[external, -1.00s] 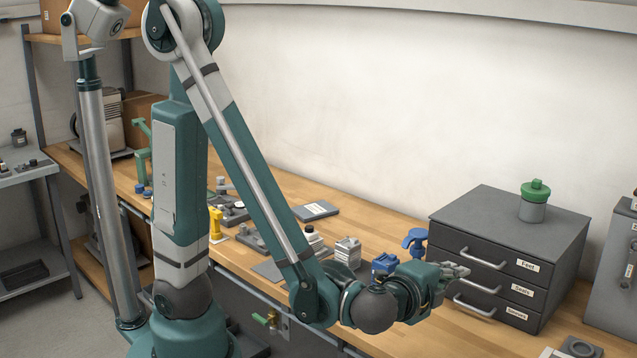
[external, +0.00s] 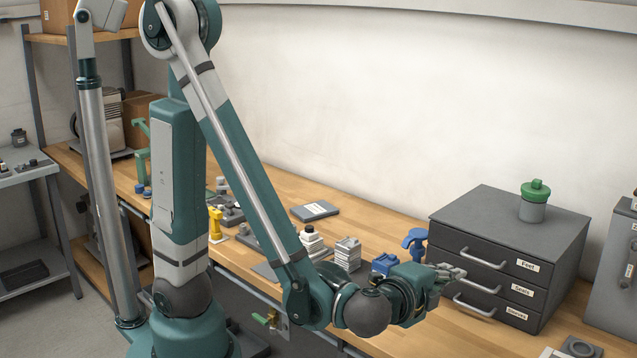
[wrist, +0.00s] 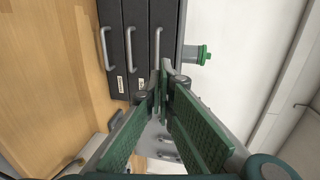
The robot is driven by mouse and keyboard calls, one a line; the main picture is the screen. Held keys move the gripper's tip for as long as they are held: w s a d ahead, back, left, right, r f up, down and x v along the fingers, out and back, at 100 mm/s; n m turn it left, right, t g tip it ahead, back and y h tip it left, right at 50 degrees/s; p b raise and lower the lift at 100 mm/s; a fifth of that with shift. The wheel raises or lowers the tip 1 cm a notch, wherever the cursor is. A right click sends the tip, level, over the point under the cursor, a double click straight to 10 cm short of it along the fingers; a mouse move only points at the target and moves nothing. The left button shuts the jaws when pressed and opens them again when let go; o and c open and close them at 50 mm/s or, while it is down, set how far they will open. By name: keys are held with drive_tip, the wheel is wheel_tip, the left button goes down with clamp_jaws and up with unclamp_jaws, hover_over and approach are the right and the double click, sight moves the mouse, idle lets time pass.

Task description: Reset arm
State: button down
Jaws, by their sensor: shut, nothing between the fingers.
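My gripper (external: 452,272) is at the lower right of the external view, in front of the left side of the dark drawer cabinet (external: 560,244). In the wrist view its green-padded fingers (wrist: 165,95) come together at the tips, with nothing between them. The cabinet (wrist: 140,15) appears turned sideways there, beyond the fingertips. Its three labelled drawers look closed. The gripper overlaps the cabinet's handle side in the external view; I cannot tell whether they touch.
A grey jar with a green lid (external: 535,198) stands on the cabinet. Blue parts (external: 415,240), a grey block stack (external: 347,254) and a yellow part (external: 215,224) sit on the wooden bench (external: 390,222). A grey case (external: 612,260) stands right of the cabinet.

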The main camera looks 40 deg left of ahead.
drive_tip(key=shift+w+a, duration=0.1)
drive_tip(key=shift+a, duration=0.05)
drive_tip(key=w+a+f+n+g+y+p, duration=0.1)
drive_tip(key=w+a+f+n+g+p, duration=0.2)
drive_tip(key=a, duration=0.9)
drive_tip(key=w+a+f+n+g+y+p, duration=0.1)
drive_tip(key=w+a+n+g+p, duration=0.2)
drive_tip(key=a, duration=0.8)
drive_tip(key=s+a+r+n+g+h+b, duration=0.1)
drive_tip(key=s+a+n+b, duration=0.1)
drive_tip(key=a+n, duration=0.4)
drive_tip(key=s+a+r+n+g+h+b, duration=0.1)
drive_tip(key=s+a+r+n+b, duration=0.1)
drive_tip(key=a, duration=1.3)
drive_tip(key=s+n+b, duration=0.1)
drive_tip(key=n+b, duration=0.1)
drive_tip(key=n, duration=0.1)
drive_tip(key=shift+r+n, duration=0.2)
drive_tip(key=shift+n, duration=0.2)
